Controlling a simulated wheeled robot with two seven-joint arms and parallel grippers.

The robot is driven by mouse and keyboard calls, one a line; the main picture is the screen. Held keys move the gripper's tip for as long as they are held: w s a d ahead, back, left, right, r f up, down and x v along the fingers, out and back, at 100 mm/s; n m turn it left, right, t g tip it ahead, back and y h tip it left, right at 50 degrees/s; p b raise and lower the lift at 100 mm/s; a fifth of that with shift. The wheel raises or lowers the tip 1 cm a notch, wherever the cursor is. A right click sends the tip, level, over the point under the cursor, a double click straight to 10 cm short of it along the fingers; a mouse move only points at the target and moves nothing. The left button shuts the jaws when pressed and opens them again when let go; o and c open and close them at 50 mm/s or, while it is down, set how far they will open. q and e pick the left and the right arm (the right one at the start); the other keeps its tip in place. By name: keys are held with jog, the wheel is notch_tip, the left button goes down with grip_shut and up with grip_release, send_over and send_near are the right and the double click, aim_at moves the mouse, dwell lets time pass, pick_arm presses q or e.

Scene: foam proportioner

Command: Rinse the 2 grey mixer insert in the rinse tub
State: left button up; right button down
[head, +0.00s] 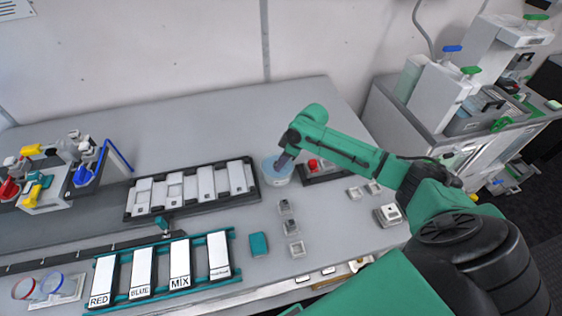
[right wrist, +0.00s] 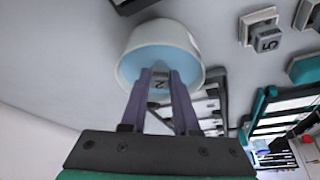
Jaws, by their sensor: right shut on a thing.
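The rinse tub (head: 277,174) is a round white tub with pale blue liquid, behind the middle of the bench; it also shows in the right wrist view (right wrist: 190,38). My right gripper (head: 284,160) points down at the tub from above. In the right wrist view its fingers (right wrist: 161,88) are shut on a small grey mixer insert marked 2 (right wrist: 160,77). The insert lies within the tub's outline, against the blue liquid; I cannot tell how deep it is. My left gripper is not in view.
A dark rack of white cartridges (head: 192,188) stands left of the tub. A base with a red knob (head: 313,166) is close on the right. Several small grey blocks (head: 290,227) and a teal block (head: 259,244) lie in front. A labelled teal rack (head: 162,268) is at front left.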

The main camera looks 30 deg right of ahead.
aim_at(276, 163)
notch_tip(276, 163, up, 3)
jog(key=shift+r+p, duration=0.1)
jog(key=shift+p, duration=0.95)
jog(key=shift+r+b, duration=0.2)
jog(key=shift+b, duration=0.2)
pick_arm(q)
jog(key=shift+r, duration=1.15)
pick_arm(e)
jog(key=shift+r, duration=2.4)
